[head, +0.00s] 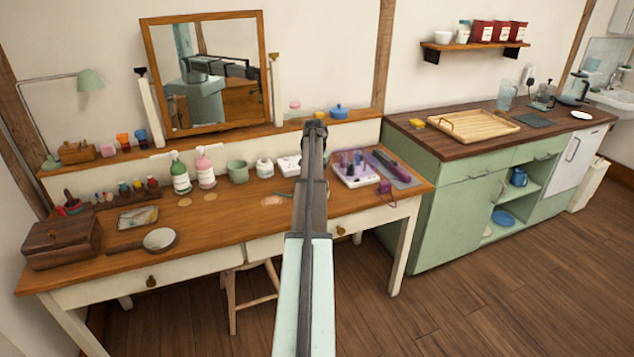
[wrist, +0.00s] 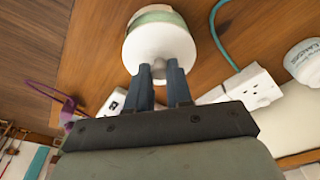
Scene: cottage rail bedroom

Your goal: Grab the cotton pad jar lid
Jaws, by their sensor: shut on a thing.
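My gripper (wrist: 159,72) is shut on the small knob of the white, round cotton pad jar lid (wrist: 158,42) in the wrist view. A pale green band of what looks like the jar (wrist: 155,14) shows just past the lid's rim. I cannot tell whether the lid still rests on the jar. In the head view my arm reaches over the dressing table, and its end hides the lid, the jar and the fingertips.
A white power strip (wrist: 255,86) with a teal cable and another white lettered jar (wrist: 304,60) are close by. A mirror (head: 205,75) stands behind.

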